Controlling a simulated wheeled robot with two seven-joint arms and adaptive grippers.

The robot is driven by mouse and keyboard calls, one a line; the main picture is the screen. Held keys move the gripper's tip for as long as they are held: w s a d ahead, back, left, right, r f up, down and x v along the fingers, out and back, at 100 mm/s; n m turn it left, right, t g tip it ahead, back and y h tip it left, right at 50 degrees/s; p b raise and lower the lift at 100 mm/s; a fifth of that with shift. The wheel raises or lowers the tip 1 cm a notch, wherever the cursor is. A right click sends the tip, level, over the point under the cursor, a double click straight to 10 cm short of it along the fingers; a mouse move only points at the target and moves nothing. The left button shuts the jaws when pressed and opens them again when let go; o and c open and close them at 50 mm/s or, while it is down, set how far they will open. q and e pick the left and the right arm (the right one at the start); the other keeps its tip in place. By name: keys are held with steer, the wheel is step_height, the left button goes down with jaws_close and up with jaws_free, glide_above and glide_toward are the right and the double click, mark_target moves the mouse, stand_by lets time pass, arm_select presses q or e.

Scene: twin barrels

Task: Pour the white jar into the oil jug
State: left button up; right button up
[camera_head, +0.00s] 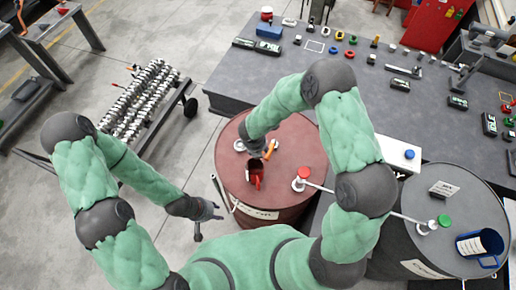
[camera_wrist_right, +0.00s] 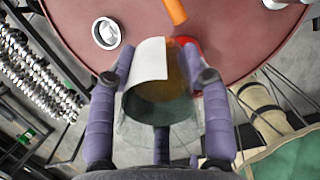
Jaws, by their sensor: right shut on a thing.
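My right gripper (camera_wrist_right: 160,80) is shut on a see-through jug (camera_wrist_right: 150,120) with a pale blank label. Amber and red show at the jug's far side. In the head view a red-edged jug (camera_head: 256,176) shows below the right gripper (camera_head: 257,152), over the red barrel. I take it for the held jug; whether it touches the barrel is unclear. I cannot make out which vessel is the white jar. My left gripper (camera_head: 215,210) looks open and empty, left of the red barrel.
The red barrel (camera_head: 235,185) carries a white ring (camera_head: 240,145), an orange piece (camera_head: 271,148) and a red-capped fitting (camera_head: 303,173). The grey barrel (camera_head: 475,205) carries a green-capped fitting (camera_head: 443,221) and a small sign. A workbench (camera_head: 270,75) with many small things stands behind.

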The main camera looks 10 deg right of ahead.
steer(key=shift+w+d+f+t+h+b, duration=0.2)
steer(key=shift+t+h+b, duration=0.45)
steer(key=shift+b, duration=2.35)
steer(key=shift+w+d+f+t+h+b, duration=0.15)
steer(key=shift+t+b, duration=0.3)
steer(key=shift+b, duration=0.9)
steer(key=shift+w+a+f+t+h+b, duration=0.15)
steer(key=shift+t+h+b, duration=0.25)
steer(key=shift+b, duration=0.95)
steer(key=shift+w+d+f+t+h+b, duration=0.15)
steer(key=shift+t+b, duration=0.35)
steer(key=shift+b, duration=0.85)
steer(key=shift+d+r+t+h+b, duration=0.1)
steer(key=shift+r+t+h+b, duration=0.6)
steer(key=shift+b, duration=0.9)
steer(key=shift+r+t+h+b, duration=0.25)
steer(key=shift+t+h+b, duration=0.2)
steer(key=shift+t+b, duration=0.85)
